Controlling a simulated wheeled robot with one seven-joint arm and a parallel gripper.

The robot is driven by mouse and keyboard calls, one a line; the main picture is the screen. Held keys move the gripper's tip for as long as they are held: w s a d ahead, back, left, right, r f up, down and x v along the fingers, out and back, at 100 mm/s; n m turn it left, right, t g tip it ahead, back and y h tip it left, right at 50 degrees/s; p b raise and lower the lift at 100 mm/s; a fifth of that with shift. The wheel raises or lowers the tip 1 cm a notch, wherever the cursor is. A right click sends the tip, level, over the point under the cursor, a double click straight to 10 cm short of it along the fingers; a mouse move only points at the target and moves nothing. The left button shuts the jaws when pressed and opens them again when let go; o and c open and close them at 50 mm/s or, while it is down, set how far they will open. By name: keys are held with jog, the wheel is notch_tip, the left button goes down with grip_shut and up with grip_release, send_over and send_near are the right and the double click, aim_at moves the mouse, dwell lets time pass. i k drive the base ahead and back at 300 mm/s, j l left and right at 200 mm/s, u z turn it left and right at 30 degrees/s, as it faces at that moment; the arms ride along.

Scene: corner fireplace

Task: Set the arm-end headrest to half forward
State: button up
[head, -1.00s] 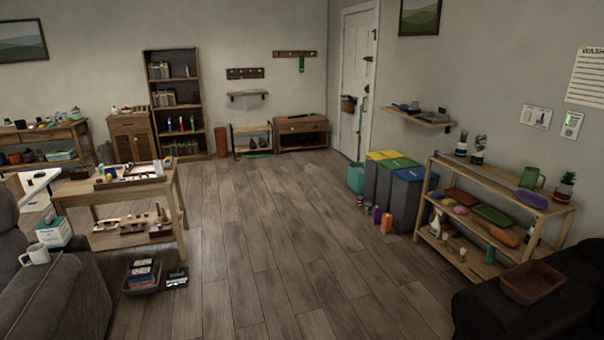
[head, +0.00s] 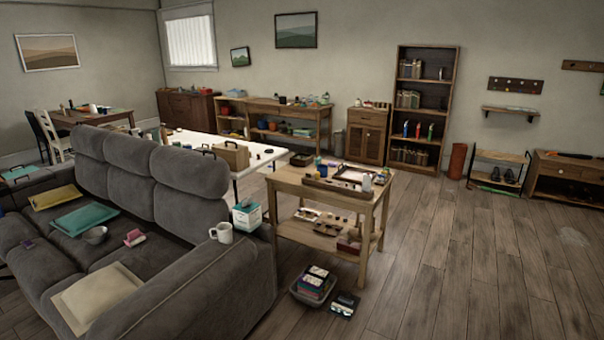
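A grey sofa (head: 215,275) fills the left foreground, its seat side facing the left of the picture. Its back carries three padded headrests in a row: a far one (head: 92,140), a middle one (head: 128,150) and a near one (head: 189,169) closest to the near armrest. All three look raised in line with the backrest; their exact tilt cannot be told from here. The near headrest stands by the armrest that bears a white mug (head: 223,232) and a teal-and-white box (head: 246,216). My gripper is not in view.
A wooden two-tier table (head: 325,192) stands right of the sofa, with a grey bin (head: 314,286) on the floor before it. A white table (head: 250,165) is behind the sofa. Open floor (head: 450,270) is at right.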

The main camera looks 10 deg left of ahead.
aim_at(208, 176)
jog(key=i+j+u, duration=0.1)
jog(key=i+u, duration=0.15)
jog(key=i, duration=0.25)
jog(key=i+u, duration=0.3)
jog(key=i, duration=0.25)
jog(key=i+l+u, duration=0.1)
jog(key=i+u, duration=0.15)
jog(key=i, duration=0.25)
jog(key=i+l+u, duration=0.3)
jog(key=i, duration=0.2)
jog(key=i+l+u, duration=0.2)
jog(key=i+u, duration=0.2)
jog(key=i+l+u, duration=0.85)
jog(key=i+l, duration=0.05)
